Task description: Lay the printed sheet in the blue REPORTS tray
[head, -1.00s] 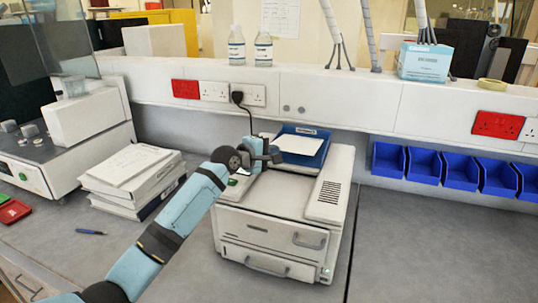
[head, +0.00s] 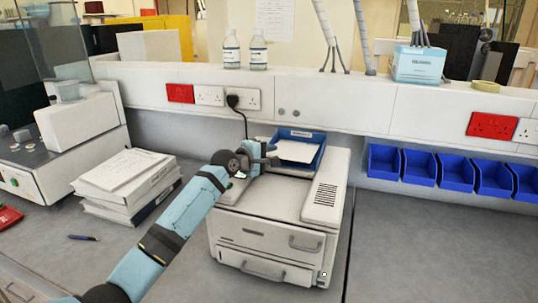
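The blue tray (head: 317,161) sits at the back of the top of the white printer (head: 262,238), with a small label on its rear wall. A white sheet (head: 297,151) lies inside it, slightly askew. Whether it is printed is too small to tell. My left gripper (head: 274,160) is above the printer top, just left of the tray's front corner. It appears apart from the sheet, and I see nothing held in it. Its fingers are too small and edge-on to show whether they are open. My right gripper is not in view.
A stack of papers and binders (head: 125,183) stands left of the printer, with a blue pen (head: 83,238) in front. A plug and cable (head: 233,101) hang behind the printer. Blue bins (head: 420,167) line the wall at right. The bench right of the printer is clear.

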